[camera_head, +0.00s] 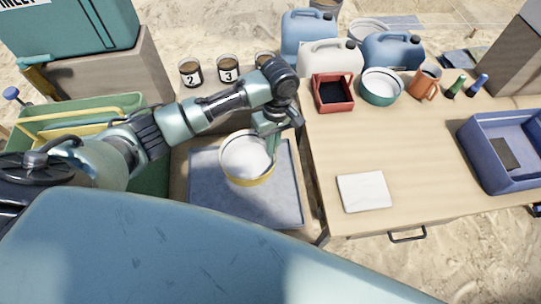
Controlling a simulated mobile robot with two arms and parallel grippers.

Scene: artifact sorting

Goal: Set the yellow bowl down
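The yellow bowl (247,181), white inside, is in the middle of the head view, over the grey-blue mat (213,206) on the lower surface left of the wooden table. My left arm reaches in from the left, and my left gripper (272,142) points down at the bowl's right rim. The fingers overlap the rim and appear shut on it. The fingertips are partly hidden, and I cannot tell whether the bowl's base touches the mat. My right gripper is not in view.
The wooden table (420,165) stands right, with a white square (364,192), blue crate (490,180), red box (333,92), green bowl (379,99) and orange mug (424,86). Numbered cups (228,70) stand behind my arm. A green crate (150,183) is left. The mat's front is clear.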

